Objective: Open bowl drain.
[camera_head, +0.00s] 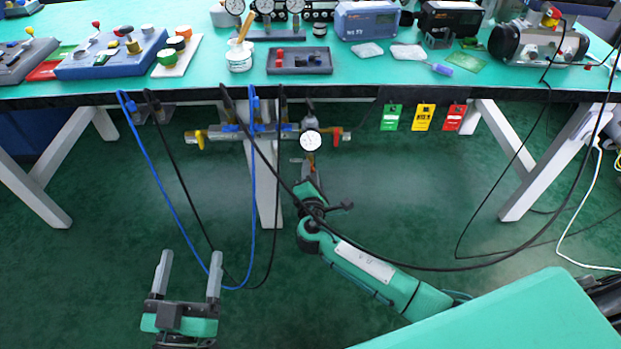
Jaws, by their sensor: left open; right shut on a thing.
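A pipe assembly (265,131) hangs under the front edge of the table, with a round white gauge (309,141) on it. My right gripper (308,172) reaches up from below and is shut on a small part just under the gauge. I take this part to be the bowl drain; the fingers mostly hide it, and its setting cannot be told. My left gripper (187,276) is open and empty, low over the green floor, well left of and below the assembly.
A yellow handle (199,139) and a red handle (337,138) sit at the assembly's ends. A blue hose (165,205) and black cables (440,268) hang in loops nearby. Green, yellow and red tags (423,117) hang to the right. White table legs (505,150) stand behind.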

